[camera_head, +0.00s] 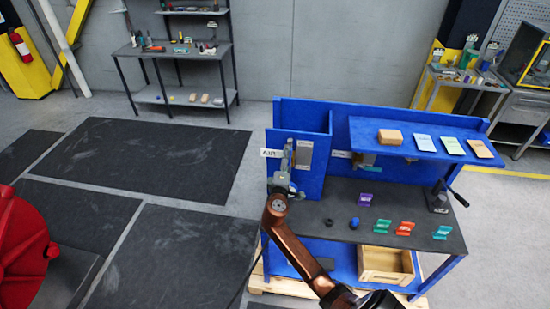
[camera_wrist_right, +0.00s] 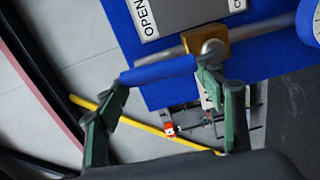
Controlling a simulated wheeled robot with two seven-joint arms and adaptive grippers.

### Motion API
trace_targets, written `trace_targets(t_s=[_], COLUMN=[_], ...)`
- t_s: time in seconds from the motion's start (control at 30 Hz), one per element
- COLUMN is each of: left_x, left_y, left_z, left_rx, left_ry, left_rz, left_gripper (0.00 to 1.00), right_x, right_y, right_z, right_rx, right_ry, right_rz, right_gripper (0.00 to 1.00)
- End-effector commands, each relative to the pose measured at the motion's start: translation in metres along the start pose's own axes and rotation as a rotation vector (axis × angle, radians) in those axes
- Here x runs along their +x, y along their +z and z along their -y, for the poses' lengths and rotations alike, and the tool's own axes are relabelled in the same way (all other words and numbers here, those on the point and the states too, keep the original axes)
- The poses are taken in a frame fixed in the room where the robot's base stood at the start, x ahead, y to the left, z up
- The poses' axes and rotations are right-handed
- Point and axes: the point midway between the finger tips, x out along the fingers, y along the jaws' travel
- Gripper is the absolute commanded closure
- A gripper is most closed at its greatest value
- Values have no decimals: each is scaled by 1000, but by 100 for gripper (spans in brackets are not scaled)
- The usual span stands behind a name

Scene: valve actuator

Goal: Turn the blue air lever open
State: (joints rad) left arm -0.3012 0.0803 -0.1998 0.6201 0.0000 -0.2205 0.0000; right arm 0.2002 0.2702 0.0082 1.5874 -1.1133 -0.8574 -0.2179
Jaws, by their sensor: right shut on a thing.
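The blue air lever (camera_wrist_right: 158,72) shows in the right wrist view as a blue bar beside a brass valve body (camera_wrist_right: 205,42) on a grey pipe. The lever lies across the picture, slightly tilted, below the OPEN label (camera_wrist_right: 146,18). My right gripper (camera_wrist_right: 160,76) has its green fingers at the two ends of the visible bar and is shut on it. In the head view my right gripper (camera_head: 281,184) is at the left end of the blue bench, below the AIR label (camera_head: 270,153), and hides the lever. My left gripper is not in view.
The blue bench (camera_head: 400,118) has a shelf with a tan block (camera_head: 390,137) and several cards. Its dark top (camera_head: 340,200) holds small coloured parts and a black lever (camera_head: 439,197). A wooden crate (camera_head: 386,265) sits below. A red round body (camera_head: 25,240) stands left; dark floor mats lie between.

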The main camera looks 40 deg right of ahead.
Motion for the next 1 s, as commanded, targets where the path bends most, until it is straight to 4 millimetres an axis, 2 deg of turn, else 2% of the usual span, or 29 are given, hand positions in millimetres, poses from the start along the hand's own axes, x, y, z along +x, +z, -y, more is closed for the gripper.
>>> trace_targets(t_s=[0.17,0.47,0.5,0.73,1.0], left_x=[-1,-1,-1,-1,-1], left_y=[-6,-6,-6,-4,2], left_z=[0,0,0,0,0], left_rx=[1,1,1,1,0], left_ry=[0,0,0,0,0], left_rz=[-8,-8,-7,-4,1], left_gripper=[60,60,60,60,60], right_x=[0,0,0,0,0], right_y=[5,5,5,5,4], right_z=[1,2,2,1,1], right_rx=[-16,-17,-17,-15,-15], right_ry=[-1,-2,-2,-1,-1], right_rz=[8,9,9,8,8], right_gripper=[81,81,35,20,20])
